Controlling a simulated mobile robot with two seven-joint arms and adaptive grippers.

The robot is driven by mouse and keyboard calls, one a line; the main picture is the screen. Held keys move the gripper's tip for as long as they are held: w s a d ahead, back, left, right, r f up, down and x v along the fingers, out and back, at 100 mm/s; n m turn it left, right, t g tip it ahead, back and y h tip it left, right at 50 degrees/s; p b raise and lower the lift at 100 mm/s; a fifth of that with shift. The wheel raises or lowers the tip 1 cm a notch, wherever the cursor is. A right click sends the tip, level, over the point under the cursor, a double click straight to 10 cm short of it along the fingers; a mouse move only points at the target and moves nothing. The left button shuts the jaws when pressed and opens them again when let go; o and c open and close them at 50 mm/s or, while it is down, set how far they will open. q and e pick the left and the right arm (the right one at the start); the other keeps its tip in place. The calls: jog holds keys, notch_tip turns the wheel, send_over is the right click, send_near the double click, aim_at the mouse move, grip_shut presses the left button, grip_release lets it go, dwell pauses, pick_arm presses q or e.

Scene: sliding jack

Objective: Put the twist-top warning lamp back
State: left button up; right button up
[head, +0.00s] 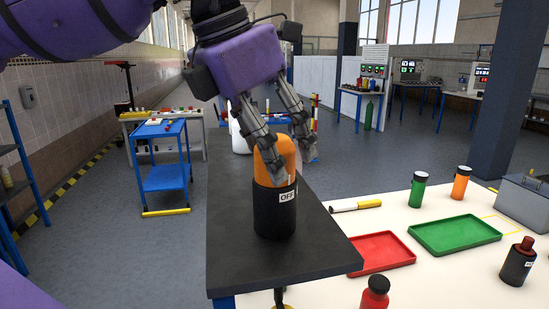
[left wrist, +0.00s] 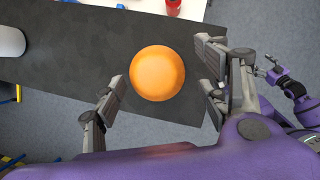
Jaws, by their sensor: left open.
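The warning lamp (head: 274,210) stands upright on a dark bench top (head: 235,255), with an orange dome over a black base and a white label reading OFF. In the left wrist view its round orange top (left wrist: 157,73) lies between my fingers. My left gripper (head: 291,166) is open and points down at the dome, one finger on each side. In the left wrist view gaps show between both fingers and the dome. Part of the dome is hidden behind a finger in the head view. My right gripper (left wrist: 266,69) shows small at the right of the left wrist view; its jaw state is unclear.
A pale table at the right holds a red tray (head: 381,252), a green tray (head: 455,234), a green bottle (head: 418,190), an orange bottle (head: 461,183) and a dark bottle (head: 517,262). A white rounded object (head: 239,136) stands behind the lamp. The bench front is clear.

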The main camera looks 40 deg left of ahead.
pick_arm(q)
jog(key=v, duration=0.9)
jog(key=shift+r, duration=0.15)
